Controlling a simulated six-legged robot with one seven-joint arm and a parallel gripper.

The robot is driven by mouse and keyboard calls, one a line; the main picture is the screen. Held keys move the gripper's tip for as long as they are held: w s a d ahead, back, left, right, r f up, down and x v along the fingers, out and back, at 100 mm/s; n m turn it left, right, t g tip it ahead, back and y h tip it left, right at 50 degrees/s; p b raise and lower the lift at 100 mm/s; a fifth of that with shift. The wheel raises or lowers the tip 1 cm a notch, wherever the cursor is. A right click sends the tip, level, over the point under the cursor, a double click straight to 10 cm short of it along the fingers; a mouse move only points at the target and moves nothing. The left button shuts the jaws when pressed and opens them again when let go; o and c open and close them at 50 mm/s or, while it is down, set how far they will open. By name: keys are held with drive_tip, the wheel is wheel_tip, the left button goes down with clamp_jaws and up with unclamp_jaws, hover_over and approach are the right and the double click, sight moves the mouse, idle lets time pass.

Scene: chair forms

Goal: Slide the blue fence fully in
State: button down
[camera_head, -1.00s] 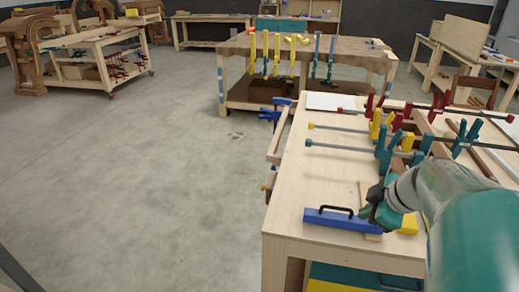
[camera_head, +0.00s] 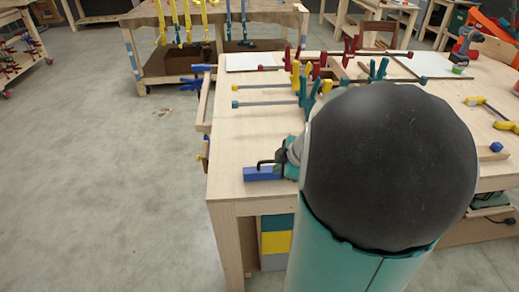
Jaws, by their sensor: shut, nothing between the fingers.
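The blue fence (camera_head: 262,174), a short blue bar with a black handle (camera_head: 270,163) on top, lies at the near left corner of the wooden workbench (camera_head: 240,140). Its right part is hidden behind my arm. My gripper (camera_head: 288,160) is at the fence's right side, by the handle; its fingertips are mostly hidden by my large arm link. I cannot tell whether the fingers touch the fence.
Several clamps lie across the bench, among them a teal one (camera_head: 307,95). A drill (camera_head: 463,48) stands at the back right. Blue and yellow drawers (camera_head: 277,242) sit under the bench. Open floor (camera_head: 110,190) is on the left.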

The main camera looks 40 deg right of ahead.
drive_tip(key=shift+w+d+f, duration=0.15)
drive_tip(key=shift+w+d, duration=0.2)
drive_tip(key=shift+w, duration=0.25)
drive_tip(key=shift+w+d+f, duration=0.1)
drive_tip(key=shift+w+d, duration=0.2)
drive_tip(key=shift+w, duration=0.25)
drive_tip(key=w+d, duration=0.6)
drive_tip(key=w, duration=0.2)
drive_tip(key=w+d, duration=0.5)
drive_tip(key=w, duration=0.4)
drive_tip(key=shift+d+r, duration=0.15)
drive_tip(key=shift+d, duration=0.2)
drive_tip(key=shift+w, duration=0.15)
drive_tip(key=shift+a, duration=0.15)
